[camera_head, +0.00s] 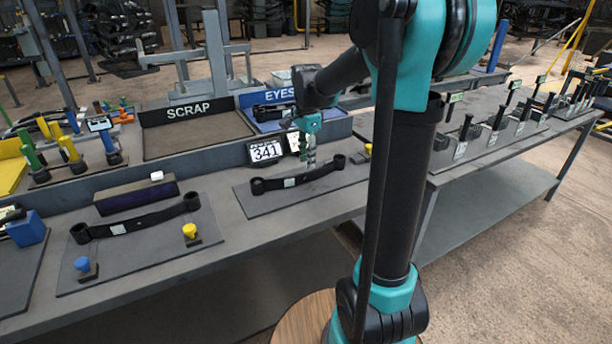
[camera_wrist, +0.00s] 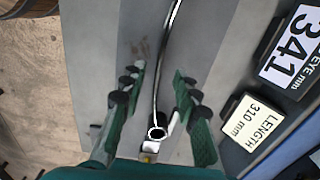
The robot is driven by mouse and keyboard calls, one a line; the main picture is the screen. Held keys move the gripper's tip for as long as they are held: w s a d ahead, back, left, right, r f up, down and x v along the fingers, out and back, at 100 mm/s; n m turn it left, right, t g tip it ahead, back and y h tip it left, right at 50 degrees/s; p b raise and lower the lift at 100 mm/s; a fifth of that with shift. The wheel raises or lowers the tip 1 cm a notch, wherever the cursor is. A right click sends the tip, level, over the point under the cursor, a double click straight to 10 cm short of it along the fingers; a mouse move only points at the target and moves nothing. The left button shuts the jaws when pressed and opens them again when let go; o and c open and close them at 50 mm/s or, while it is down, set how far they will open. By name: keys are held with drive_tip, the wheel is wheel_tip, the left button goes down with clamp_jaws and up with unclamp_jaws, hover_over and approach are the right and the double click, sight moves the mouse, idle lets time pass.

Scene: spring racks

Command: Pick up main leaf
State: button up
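A black curved leaf with a rolled eye at each end (camera_head: 272,184) lies on a dark mat by the 341 sign in the head view. My gripper (camera_head: 311,155) points down over its right half. In the wrist view the leaf (camera_wrist: 160,80) runs lengthwise between my two green fingers (camera_wrist: 160,100), its near eye low in the picture. The fingers are wide apart, with a gap showing on both sides of the leaf. A second, similar black leaf (camera_head: 150,216) lies on another mat at the left of the bench. Which of the two is the main leaf is not labelled legibly.
Signs reading 341 (camera_head: 266,152) and LENGTH 310 mm (camera_wrist: 252,122) stand close beside the leaf. Behind are the SCRAP tray (camera_head: 195,138) and a blue EYES tray (camera_head: 268,118). Yellow (camera_head: 190,232) and blue (camera_head: 83,266) knobs stand by the left leaf.

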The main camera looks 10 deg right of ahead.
sight(308, 182)
drive_tip(key=shift+d+f, duration=0.15)
drive_tip(key=shift+f, duration=1.55)
drive_tip(key=shift+d+f, duration=0.1)
drive_tip(key=shift+f, duration=1.6)
clamp_jaws()
drive_tip(key=shift+w, duration=0.1)
